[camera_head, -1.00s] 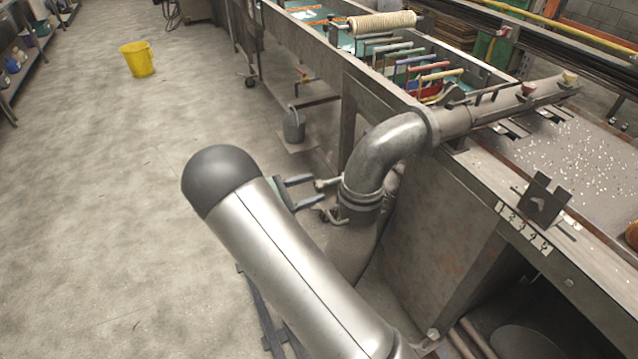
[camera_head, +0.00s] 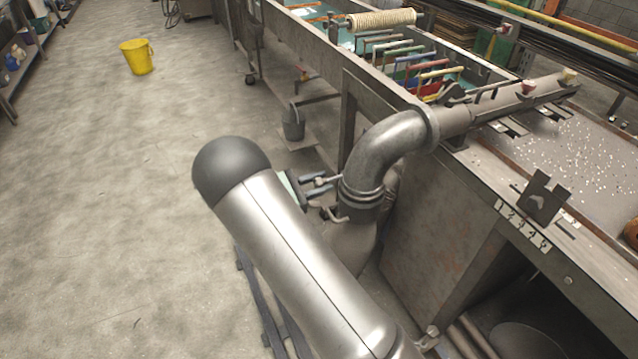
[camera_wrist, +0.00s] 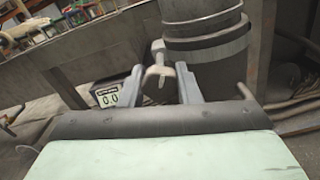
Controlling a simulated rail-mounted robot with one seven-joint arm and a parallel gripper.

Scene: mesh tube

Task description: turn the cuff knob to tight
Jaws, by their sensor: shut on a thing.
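The metal cuff (camera_head: 362,196) is a banded ring at the lower end of the grey elbow pipe (camera_head: 385,150); in the wrist view it shows as dark bands (camera_wrist: 207,40). The cuff knob (camera_wrist: 159,72) is a small pale winged piece with a screw stem, in front of the cuff. My gripper (camera_wrist: 161,84) has one finger on each side of the knob and is shut on it. In the head view my gripper (camera_head: 318,191) is at the left side of the cuff, partly hidden by my arm, and the knob's grip is hard to make out there.
A small display (camera_wrist: 107,97) reading 0.0 lies left of the fingers. The large trough bench (camera_head: 440,200) stands to the right of the pipe. A grey bucket (camera_head: 293,124) stands behind, a yellow bucket (camera_head: 137,57) farther left.

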